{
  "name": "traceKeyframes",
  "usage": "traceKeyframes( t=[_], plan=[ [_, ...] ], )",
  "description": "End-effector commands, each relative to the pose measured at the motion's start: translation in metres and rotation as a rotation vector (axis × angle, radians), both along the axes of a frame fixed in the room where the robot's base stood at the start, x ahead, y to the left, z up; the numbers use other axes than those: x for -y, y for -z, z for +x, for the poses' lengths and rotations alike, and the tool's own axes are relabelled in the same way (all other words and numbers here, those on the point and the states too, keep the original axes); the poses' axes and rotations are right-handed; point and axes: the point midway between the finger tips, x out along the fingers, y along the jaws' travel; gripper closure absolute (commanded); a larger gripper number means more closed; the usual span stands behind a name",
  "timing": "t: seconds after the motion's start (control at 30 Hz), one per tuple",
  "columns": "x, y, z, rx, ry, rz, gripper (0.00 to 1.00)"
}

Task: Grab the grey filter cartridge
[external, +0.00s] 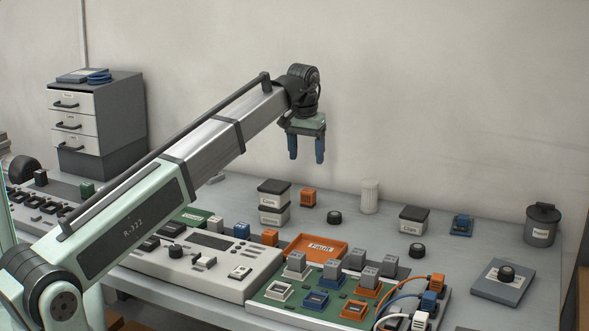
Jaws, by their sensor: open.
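A pale grey ribbed cylinder (370,196), which looks like the filter cartridge, stands upright near the back of the table, close to the wall. My gripper (306,160) hangs in the air above the back of the table, its two blue fingers pointing down and apart. It is open with nothing between the fingers. In the picture it is to the left of and higher than the cylinder, and apart from it.
Labelled boxes (274,202) and a small orange block (308,197) sit left of the cylinder. A black knob (334,217) lies in front, and a labelled box (413,219) stands to its right. A dark lidded canister (541,226) stands far right. The board (272,290) in front is crowded.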

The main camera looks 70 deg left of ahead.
Motion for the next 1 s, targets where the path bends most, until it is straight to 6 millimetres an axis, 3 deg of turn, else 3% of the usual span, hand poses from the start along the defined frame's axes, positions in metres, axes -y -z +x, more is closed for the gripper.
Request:
traceKeyframes(
  t=[0.1, 0.37, 0.53, 0.67, 0.8, 1.0],
  plan=[
    [0.000, 0.000, 0.000, 0.000, 0.000, 0.000, 0.27],
    [-0.004, 0.000, -0.003, 0.000, -0.006, 0.000, 0.27],
    [-0.039, -0.002, -0.027, 0.002, -0.059, 0.001, 0.27],
    [-0.082, -0.008, -0.066, 0.009, -0.134, 0.008, 0.27],
    [-0.122, -0.015, -0.121, 0.019, -0.219, 0.015, 0.27],
    [-0.157, -0.021, -0.212, 0.031, -0.340, 0.035, 0.27]
  ],
)
